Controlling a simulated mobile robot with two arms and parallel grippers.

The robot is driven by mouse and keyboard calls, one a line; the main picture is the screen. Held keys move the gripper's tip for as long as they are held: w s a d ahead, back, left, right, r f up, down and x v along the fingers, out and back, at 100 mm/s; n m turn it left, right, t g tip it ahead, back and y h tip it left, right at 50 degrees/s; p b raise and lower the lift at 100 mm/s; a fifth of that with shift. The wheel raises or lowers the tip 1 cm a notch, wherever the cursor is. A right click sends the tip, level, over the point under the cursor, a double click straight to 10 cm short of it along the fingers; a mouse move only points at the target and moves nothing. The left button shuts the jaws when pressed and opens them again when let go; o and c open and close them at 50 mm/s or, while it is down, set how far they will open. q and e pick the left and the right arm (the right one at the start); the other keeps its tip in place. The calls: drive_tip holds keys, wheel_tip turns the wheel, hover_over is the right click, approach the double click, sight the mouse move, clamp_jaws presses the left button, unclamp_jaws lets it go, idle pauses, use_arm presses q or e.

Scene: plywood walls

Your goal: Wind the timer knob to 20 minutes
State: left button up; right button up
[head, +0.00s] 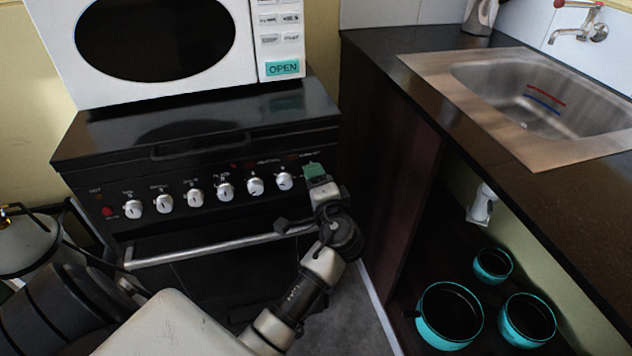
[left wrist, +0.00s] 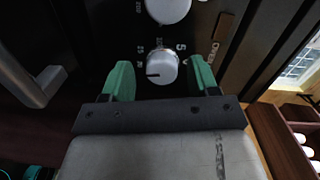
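The timer knob (left wrist: 162,67) is a round, light knob with a dark pointer line toward the left of the left wrist view. Small white numbers, including a 5 at its upper right, surround it. My left gripper (left wrist: 161,79) is open, with one green finger on each side of the knob and a visible gap on both sides. In the head view my left gripper (head: 314,171) is at the right end of the stove's knob row and hides the timer knob. My right gripper is not in view.
Several other knobs (head: 225,191) line the black stove panel, above the oven handle (head: 210,249). A white microwave (head: 265,30) stands on the stove. The counter with a sink (head: 500,110) is at the right, above teal pots (head: 450,335).

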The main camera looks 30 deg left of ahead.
use_arm(q)
drive_tip(key=v, duration=1)
drive_tip(key=shift+s+d, duration=0.25)
drive_tip(key=shift+d, duration=0.05)
drive_tip(key=shift+r, duration=0.1)
